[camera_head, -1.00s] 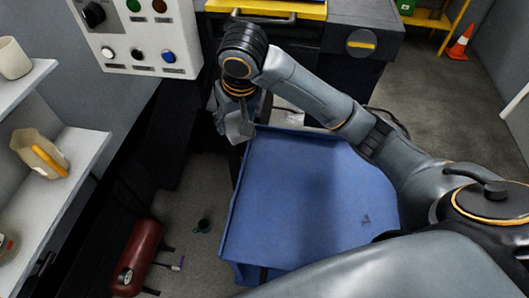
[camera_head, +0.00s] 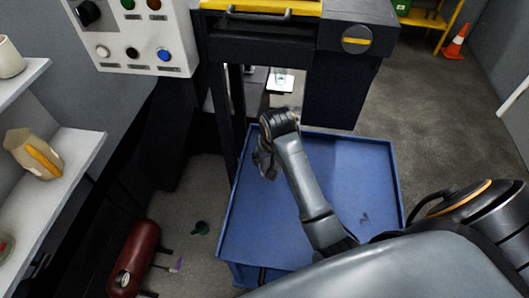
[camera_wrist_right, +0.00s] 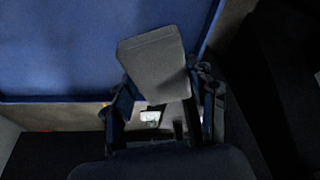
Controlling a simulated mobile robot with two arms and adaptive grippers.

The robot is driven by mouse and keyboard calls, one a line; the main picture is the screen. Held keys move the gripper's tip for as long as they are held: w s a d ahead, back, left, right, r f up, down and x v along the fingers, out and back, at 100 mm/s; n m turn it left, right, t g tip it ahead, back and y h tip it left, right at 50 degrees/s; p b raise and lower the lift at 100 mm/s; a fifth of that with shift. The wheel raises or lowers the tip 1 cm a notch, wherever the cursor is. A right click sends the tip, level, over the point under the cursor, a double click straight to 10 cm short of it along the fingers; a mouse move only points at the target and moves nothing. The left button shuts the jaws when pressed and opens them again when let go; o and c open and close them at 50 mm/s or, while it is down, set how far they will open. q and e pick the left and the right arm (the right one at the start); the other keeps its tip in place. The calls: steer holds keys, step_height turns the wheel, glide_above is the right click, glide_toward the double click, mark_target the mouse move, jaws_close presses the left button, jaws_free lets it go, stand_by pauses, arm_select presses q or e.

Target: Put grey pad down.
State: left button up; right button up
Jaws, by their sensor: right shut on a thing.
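The grey pad (camera_wrist_right: 155,62) is a flat, light grey block with rounded corners in the right wrist view. My right gripper (camera_wrist_right: 165,95) is shut on it, and the pad sticks out beyond the fingers. In the head view my right gripper (camera_head: 265,165) is over the left part of a blue tray-topped cart (camera_head: 365,190). There the pad is hard to tell apart from the gripper. The blue surface (camera_wrist_right: 60,50) lies behind the pad in the wrist view, with its edge beneath. My left gripper is not in view.
A control panel (camera_head: 135,35) with buttons and a dark machine (camera_head: 345,85) stand at the back. Shelves (camera_head: 60,190) are at left, and a red cylinder (camera_head: 135,258) is on the floor.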

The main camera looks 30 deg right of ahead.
steer(key=w+d+f, duration=0.1)
steer(key=w+f, duration=0.2)
steer(key=w+d+f+b, duration=0.1)
steer(key=w+d+f, duration=0.1)
steer(key=w+f, duration=0.1)
steer(key=w+d+f+b, duration=0.1)
steer(key=w+f, duration=0.2)
steer(key=w, duration=0.2)
steer(key=shift+d, duration=0.3)
steer(key=shift+s+x, duration=0.15)
steer(key=shift+x, duration=0.6)
steer(key=shift+s+x, duration=0.15)
steer(key=shift+x, duration=0.6)
steer(key=shift+a+f+b, duration=0.15)
steer(key=shift+b, duration=0.15)
steer(key=shift+f, duration=0.15)
steer(key=o, duration=1.3)
